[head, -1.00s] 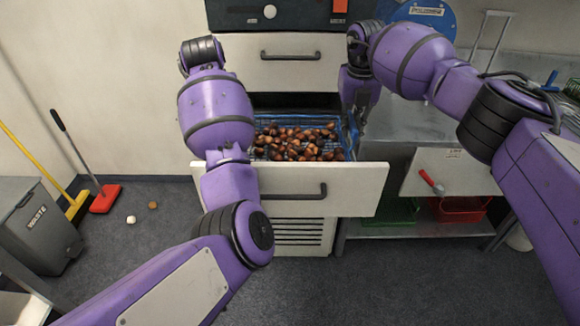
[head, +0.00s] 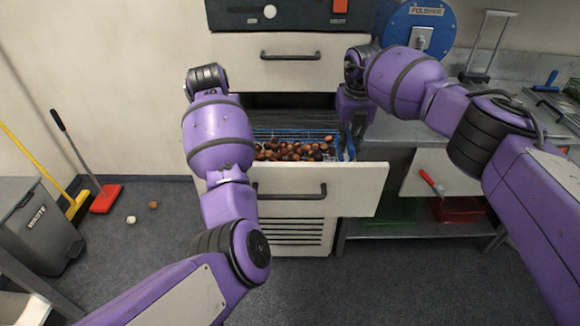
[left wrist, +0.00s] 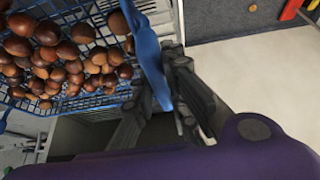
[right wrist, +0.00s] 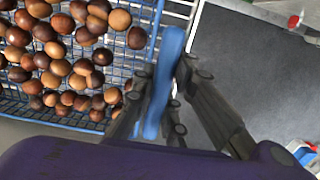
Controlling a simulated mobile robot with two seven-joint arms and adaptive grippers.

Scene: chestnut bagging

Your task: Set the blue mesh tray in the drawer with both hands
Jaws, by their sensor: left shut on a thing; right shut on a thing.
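The blue mesh tray (head: 290,134), full of brown chestnuts, sits level inside the open drawer (head: 350,186), partly hidden by its front. Whether it rests on the drawer floor is hidden. My right gripper (head: 354,130) is at the tray's right end; the right wrist view shows its fingers (right wrist: 163,92) shut on the blue handle (right wrist: 166,75). My left gripper is hidden behind my arm in the head view. In the left wrist view its fingers (left wrist: 163,98) are shut on the handle (left wrist: 150,60) at the other end.
A closed drawer (head: 290,60) is above the open one. A steel bench (head: 410,130) with the blue polisher (head: 415,28) stands close on the right. The floor in front is clear.

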